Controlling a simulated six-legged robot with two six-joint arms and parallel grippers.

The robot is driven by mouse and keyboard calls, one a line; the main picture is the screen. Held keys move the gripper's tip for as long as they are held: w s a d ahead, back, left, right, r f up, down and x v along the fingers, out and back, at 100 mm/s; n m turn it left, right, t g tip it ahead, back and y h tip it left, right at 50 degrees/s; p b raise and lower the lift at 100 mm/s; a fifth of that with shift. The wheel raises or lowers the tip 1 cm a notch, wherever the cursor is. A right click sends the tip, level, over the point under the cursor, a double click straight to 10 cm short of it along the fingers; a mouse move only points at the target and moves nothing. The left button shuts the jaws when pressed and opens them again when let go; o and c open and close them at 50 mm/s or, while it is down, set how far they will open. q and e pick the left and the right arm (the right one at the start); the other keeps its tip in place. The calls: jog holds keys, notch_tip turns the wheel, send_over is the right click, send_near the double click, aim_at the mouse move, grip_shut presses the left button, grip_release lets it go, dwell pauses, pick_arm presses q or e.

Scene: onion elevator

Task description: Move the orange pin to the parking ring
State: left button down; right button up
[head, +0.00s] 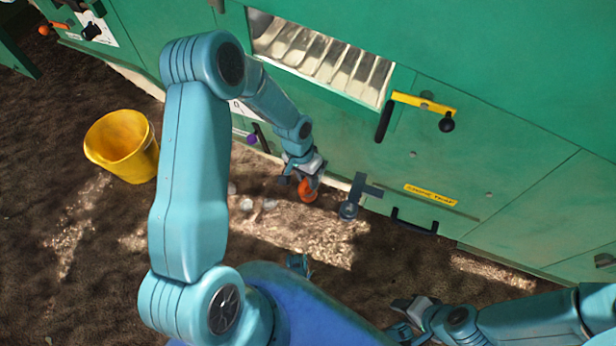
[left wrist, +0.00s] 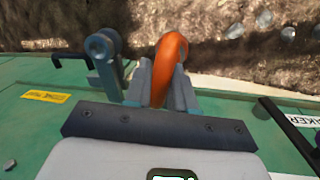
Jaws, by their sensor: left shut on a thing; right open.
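The orange pin (head: 308,191), with a rounded ring-like handle, is held by my left gripper (head: 305,178) low in front of the green machine. In the left wrist view the orange pin (left wrist: 171,58) sits between the two grey fingers, which are shut on it. A dark blue-grey parking ring (head: 349,210) on a bracket projects from the machine, just right of the pin. In the left wrist view the parking ring (left wrist: 100,45) is left of the pin, with a gap between them. My right gripper (head: 410,305) is open and empty at the bottom, away from the machine.
The green machine (head: 470,150) has a yellow lever (head: 423,102), a yellow label (head: 430,194) and a dark handle (head: 414,222) near the ring. A yellow bucket (head: 123,146) stands on brown ground at left.

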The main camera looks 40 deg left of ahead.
pick_arm(q)
jog(key=c, duration=0.9)
grip_release()
jog(key=shift+o, duration=0.2)
jog(key=shift+r, duration=0.1)
jog(key=p+v, duration=0.5)
jog(key=v, duration=1.1)
jog(key=s+d+f+n+h, duration=0.1)
jog(key=s+d+f, duration=0.6)
jog(key=s+d, duration=0.15)
jog(key=s+d+f+n+h, duration=0.1)
jog(key=s+d+f, duration=0.55)
jog(key=d, duration=0.35)
notch_tip(320, 180, up, 21)
jog(key=p, duration=2.1)
jog(key=shift+w+a+p, duration=0.2)
jog(key=shift+w+p, duration=0.05)
jog(key=shift+p, duration=0.05)
